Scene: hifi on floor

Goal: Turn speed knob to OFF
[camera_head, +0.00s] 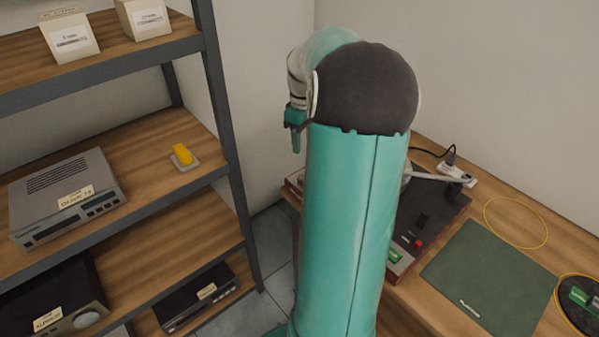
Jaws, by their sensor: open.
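A dark turntable (441,222) with a pale tonearm and a reddish-brown front edge stands on the wooden bench at the right. My raised teal arm covers most of it. I cannot make out the speed knob; it may be hidden behind my arm. A small red part and a green label show on the turntable's visible side. My gripper (296,141) shows partly beyond my arm, its teal finger pointing down above the turntable's left end. It is open and holds nothing visible, apart from the turntable as far as I can tell.
A green mat (490,279) lies on the bench right of the turntable. A metal-framed shelf (222,120) with hifi units and boxes stands at the left. Tiled floor shows between shelf and bench.

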